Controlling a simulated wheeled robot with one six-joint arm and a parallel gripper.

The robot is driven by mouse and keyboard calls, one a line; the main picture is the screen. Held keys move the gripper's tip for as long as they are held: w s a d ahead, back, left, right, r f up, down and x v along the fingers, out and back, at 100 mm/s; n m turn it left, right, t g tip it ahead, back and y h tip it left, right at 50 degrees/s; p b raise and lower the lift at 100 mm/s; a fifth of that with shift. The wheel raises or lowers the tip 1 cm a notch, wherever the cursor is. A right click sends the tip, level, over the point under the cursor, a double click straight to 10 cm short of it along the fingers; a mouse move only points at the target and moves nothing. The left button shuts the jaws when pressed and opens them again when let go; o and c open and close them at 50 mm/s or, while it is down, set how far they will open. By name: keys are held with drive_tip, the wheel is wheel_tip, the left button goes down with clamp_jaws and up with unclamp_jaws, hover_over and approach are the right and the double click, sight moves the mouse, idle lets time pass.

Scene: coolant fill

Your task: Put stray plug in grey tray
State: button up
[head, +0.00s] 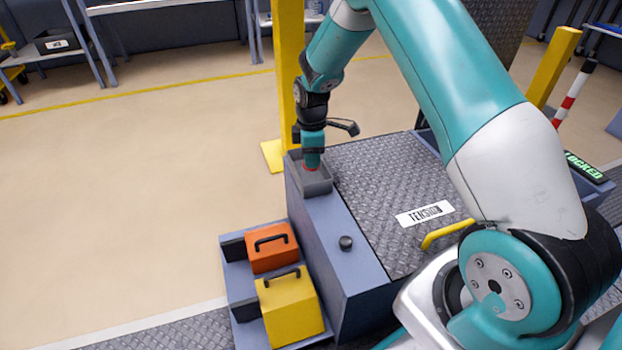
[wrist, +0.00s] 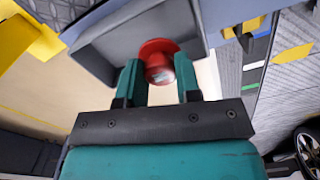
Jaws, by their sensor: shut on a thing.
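The stray plug (wrist: 158,62) is red with a round flange and a pale metallic end. My gripper (wrist: 160,82) is shut on it, with one teal finger on each side. In the wrist view the plug shows against the inside of the grey tray (wrist: 100,55). In the head view my gripper (head: 312,166) points down over the grey tray (head: 318,188), at the far left corner of the blue-grey cabinet. A little red of the plug shows at the fingertips. I cannot tell whether the plug touches the tray floor.
A black knob (head: 346,242) stands on the cabinet top, beside the tread-plate cover (head: 375,185) with a TENSION label. A yellow post (head: 288,75) rises close behind the tray. An orange box (head: 272,248) and a yellow box (head: 290,306) sit on the lower step at left.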

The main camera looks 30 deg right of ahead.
wheel_tip(320, 180, down, 6)
drive_tip(key=b, duration=0.2)
drive_tip(key=shift+r+b, duration=0.1)
drive_tip(key=shift+b, duration=0.3)
drive_tip(key=o, duration=0.9)
drive_tip(key=shift+o, duration=0.2)
wheel_tip(320, 180, up, 12)
drive_tip(key=p, duration=0.6)
drive_tip(key=s+a+r+m+y, duration=0.2)
drive_tip(key=s+a+r+m, duration=0.1)
drive_tip(key=s+a+r, duration=1.1)
drive_tip(key=s+a+r+m+y, duration=0.1)
drive_tip(key=s+a+r, duration=0.1)
drive_tip(key=s, duration=0.7)
drive_tip(key=s+a+r+m+y, duration=0.1)
drive_tip(key=s+a+r, duration=0.2)
drive_tip(key=s+r, duration=0.2)
drive_tip(key=s, duration=0.3)
drive_tip(key=shift+s+m, duration=0.35)
drive_tip(key=shift+m, duration=0.05)
